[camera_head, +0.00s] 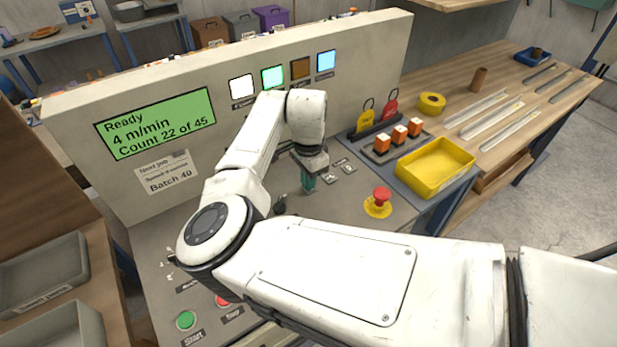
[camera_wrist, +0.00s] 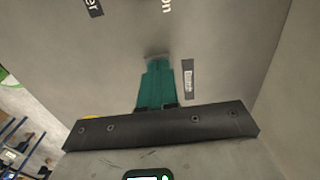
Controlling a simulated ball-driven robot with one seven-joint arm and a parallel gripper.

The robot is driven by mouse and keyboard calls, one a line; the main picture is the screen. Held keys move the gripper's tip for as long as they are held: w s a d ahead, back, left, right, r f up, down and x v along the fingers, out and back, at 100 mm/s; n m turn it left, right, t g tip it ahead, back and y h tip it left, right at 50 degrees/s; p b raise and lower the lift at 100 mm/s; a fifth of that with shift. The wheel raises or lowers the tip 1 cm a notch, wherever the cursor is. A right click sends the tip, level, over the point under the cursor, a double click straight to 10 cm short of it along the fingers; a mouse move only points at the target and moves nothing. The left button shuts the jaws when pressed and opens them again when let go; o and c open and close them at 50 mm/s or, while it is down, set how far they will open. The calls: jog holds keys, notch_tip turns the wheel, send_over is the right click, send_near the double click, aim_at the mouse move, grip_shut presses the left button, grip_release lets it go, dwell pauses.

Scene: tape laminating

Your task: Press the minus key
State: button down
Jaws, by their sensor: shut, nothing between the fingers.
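My gripper (camera_head: 308,184) is shut and empty, with teal fingers pointing down at the grey control panel (camera_head: 345,208). In the wrist view the shut fingertips (camera_wrist: 157,58) are at or just above the panel face, beside a small dark label (camera_wrist: 188,78) that is too blurred to read. I cannot tell whether they touch the panel. I cannot make out the minus key; the fingers or arm may hide it. Small dark labels (camera_head: 338,171) lie just right of the gripper. The green display (camera_head: 157,122) reads "Ready", "4 m/min", "Count 22 of 45".
A note (camera_head: 167,172) on the upright panel reads "Batch 40". A red mushroom button (camera_head: 380,197) on a yellow base stands right of my gripper. A green start button (camera_head: 186,320) is near the front. A yellow tray (camera_head: 436,168) and orange-topped pieces (camera_head: 399,134) stand farther right.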

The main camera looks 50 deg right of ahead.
dwell(0.3)
jog(key=shift+s+f, duration=0.1)
jog(key=shift+f, duration=0.6)
jog(key=shift+s+a+f+b, duration=0.1)
jog(key=shift+f+b, duration=0.25)
jog(key=shift+f, duration=0.1)
jog(key=shift+r+p, duration=0.35)
notch_tip(320, 180, up, 15)
jog(key=p, duration=0.1)
jog(key=shift+w+f, duration=0.2)
